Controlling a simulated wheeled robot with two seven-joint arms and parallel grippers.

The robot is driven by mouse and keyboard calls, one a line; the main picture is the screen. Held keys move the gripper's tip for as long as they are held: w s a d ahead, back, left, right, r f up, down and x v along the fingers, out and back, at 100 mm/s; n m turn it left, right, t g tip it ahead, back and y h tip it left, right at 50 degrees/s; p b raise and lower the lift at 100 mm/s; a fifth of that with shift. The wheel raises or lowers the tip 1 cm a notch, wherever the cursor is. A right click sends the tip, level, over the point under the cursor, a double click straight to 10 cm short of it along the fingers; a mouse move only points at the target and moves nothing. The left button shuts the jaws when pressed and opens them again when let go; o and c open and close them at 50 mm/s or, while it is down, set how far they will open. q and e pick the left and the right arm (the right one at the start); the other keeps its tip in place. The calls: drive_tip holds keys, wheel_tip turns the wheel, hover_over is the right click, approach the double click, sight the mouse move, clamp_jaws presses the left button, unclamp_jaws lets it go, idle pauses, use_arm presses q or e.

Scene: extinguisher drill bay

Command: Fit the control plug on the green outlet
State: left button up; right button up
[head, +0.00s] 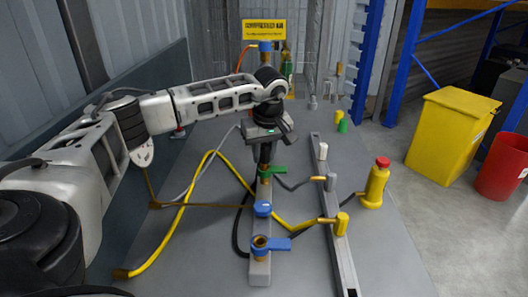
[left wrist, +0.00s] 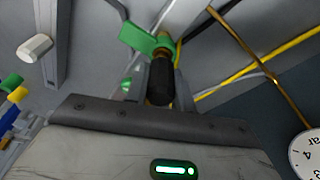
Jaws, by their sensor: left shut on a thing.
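My left gripper (head: 265,150) points down over the far part of the grey manifold bar (head: 260,268). In the left wrist view the gripper (left wrist: 160,88) is shut on a dark ribbed plug (left wrist: 159,84), taken to be the control plug. The green outlet, with its green handle (head: 273,170), lies directly below; the handle also shows in the left wrist view (left wrist: 143,38). A brass part shows at the plug's far end. The plug lines up closely with the outlet, but I cannot tell whether they touch. In the head view the gripper hides most of the plug. My right gripper is not seen.
Blue-handled valves (head: 277,244) sit nearer on the bar. Yellow hose (head: 185,212) and other lines cross the grey table. A slim rail (head: 340,250) with posts and a red-capped yellow cylinder (head: 374,187) stand right. Small green and yellow caps (head: 342,126) stand behind.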

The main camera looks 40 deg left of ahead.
use_arm(q)
drive_tip(key=shift+f+b, duration=0.4)
drive_tip(key=shift+f, duration=0.3)
